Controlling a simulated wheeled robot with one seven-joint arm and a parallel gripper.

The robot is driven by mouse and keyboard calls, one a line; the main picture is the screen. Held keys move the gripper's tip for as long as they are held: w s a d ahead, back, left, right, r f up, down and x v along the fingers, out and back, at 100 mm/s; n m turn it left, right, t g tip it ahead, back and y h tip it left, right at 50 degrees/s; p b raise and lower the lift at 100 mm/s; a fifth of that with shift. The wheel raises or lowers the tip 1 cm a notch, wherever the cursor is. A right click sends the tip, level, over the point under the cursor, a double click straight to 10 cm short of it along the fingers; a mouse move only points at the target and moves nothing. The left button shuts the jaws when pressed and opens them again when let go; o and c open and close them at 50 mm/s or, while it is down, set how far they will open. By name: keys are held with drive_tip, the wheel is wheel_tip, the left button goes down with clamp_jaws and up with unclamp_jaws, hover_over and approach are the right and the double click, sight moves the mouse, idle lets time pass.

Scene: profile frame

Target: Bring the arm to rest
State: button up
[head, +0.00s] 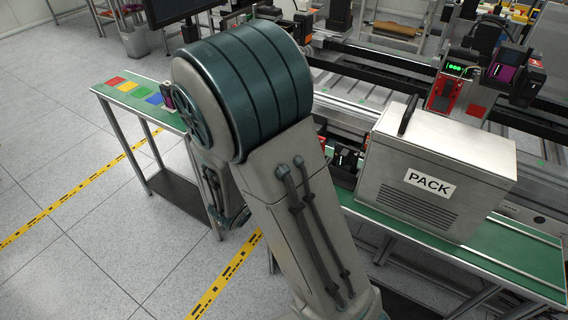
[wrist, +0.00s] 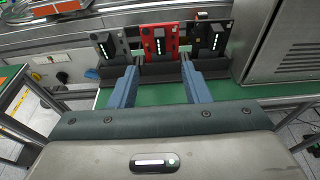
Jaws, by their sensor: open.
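My arm (head: 290,180) fills the middle of the head view, its large ribbed teal joint raised and a grey link running down toward the camera. The arm hides my gripper in that view. In the wrist view my gripper (wrist: 160,68) shows two blue-grey fingers spread apart, with nothing held between them. They point toward a row of upright modules: a black one on the left (wrist: 107,46), a red one in the middle (wrist: 160,42) and a black one on the right (wrist: 208,42). I cannot tell whether the fingertips touch the modules' bases.
A metal box labelled PACK (head: 440,170) stands on the green bench (head: 520,252) right of my arm. A narrow side table (head: 128,98) with coloured squares stands at left. Rails and machines fill the back. The floor (head: 60,160) at left is open, with yellow tape (head: 80,188).

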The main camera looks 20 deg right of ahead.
idle(0.3)
drive_tip(key=s+d+r+m+g+y, duration=0.1)
drive_tip(key=s+d+m+g, duration=0.1)
drive_tip(key=s+m+g, duration=0.35)
drive_tip(key=s+d+r+m+g+y, duration=0.1)
drive_tip(key=s+d+m+g+y, duration=0.15)
drive_tip(key=s+m, duration=0.55)
drive_tip(key=s+a+r+m+y, duration=0.2)
drive_tip(key=a+m+y, duration=0.2)
drive_tip(key=m, duration=0.2)
drive_tip(key=s+a+r+m+t+y, duration=0.1)
drive_tip(key=a+r+m+y, duration=0.2)
drive_tip(key=a+m+y, duration=0.1)
drive_tip(key=shift+s+a+r+m+t, duration=0.3)
drive_tip(key=shift+s+a+r+m, duration=0.1)
drive_tip(key=shift+a+m, duration=0.55)
drive_tip(key=shift+d+f+y, duration=0.1)
drive_tip(key=shift+d+y, duration=0.05)
drive_tip(key=shift+y, duration=0.1)
